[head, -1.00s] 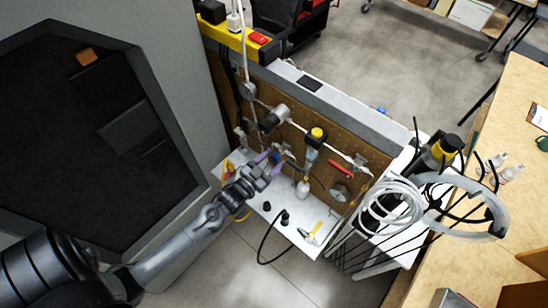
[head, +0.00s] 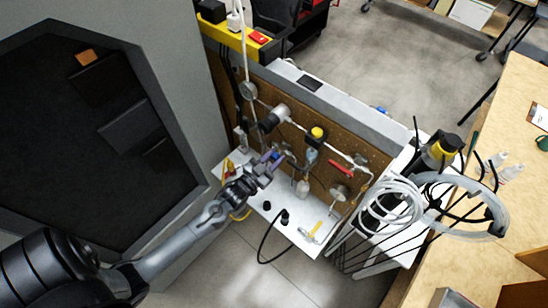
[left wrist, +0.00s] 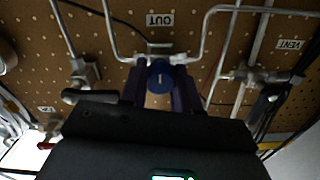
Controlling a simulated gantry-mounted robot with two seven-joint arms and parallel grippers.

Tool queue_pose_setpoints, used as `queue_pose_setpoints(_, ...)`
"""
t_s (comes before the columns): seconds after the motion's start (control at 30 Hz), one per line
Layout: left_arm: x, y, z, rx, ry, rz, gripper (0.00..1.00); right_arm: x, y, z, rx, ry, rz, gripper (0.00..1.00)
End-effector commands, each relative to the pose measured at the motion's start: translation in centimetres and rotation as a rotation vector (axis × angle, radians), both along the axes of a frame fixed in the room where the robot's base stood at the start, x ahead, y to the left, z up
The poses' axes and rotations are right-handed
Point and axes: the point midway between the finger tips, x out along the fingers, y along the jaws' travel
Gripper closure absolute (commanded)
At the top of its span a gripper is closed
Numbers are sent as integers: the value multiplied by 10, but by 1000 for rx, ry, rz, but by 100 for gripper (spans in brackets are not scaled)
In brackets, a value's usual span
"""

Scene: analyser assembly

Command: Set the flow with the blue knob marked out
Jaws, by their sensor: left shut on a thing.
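The blue knob (left wrist: 160,76) sits in the middle of the left wrist view, below the white OUT label (left wrist: 160,19) on the brown perforated panel. My left gripper (left wrist: 160,90) has its two dark purple fingers on either side of the knob and is shut on it. In the head view my left gripper (head: 269,163) reaches the lower panel from the left, and the knob shows only as a small blue spot (head: 276,155) at the fingertips. The pointer on the knob is too small to read. My right gripper is out of view.
Pipes run around the knob. A valve (left wrist: 82,75) sits to its left and a fitting (left wrist: 255,76) near the VENT label (left wrist: 290,44) to its right. A yellow-topped regulator (head: 317,133) and a red handle (head: 341,169) are farther right. A white shelf (head: 290,232) lies below.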

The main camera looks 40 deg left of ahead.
Motion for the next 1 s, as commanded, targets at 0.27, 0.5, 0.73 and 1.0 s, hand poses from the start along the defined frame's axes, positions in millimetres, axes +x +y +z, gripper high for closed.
queue_pose_setpoints(0.27, 0, 0, 1, -75, -1, 0, 99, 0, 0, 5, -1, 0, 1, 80)
queue_pose_setpoints(0.5, 0, 0, 2, -245, -3, 1, 99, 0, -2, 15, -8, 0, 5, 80)
queue_pose_setpoints(0.73, 0, 1, 2, -462, -6, 1, 99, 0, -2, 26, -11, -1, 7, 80)
queue_pose_setpoints(1.0, 0, 1, 2, -719, -10, 2, 99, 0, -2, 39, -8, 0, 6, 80)
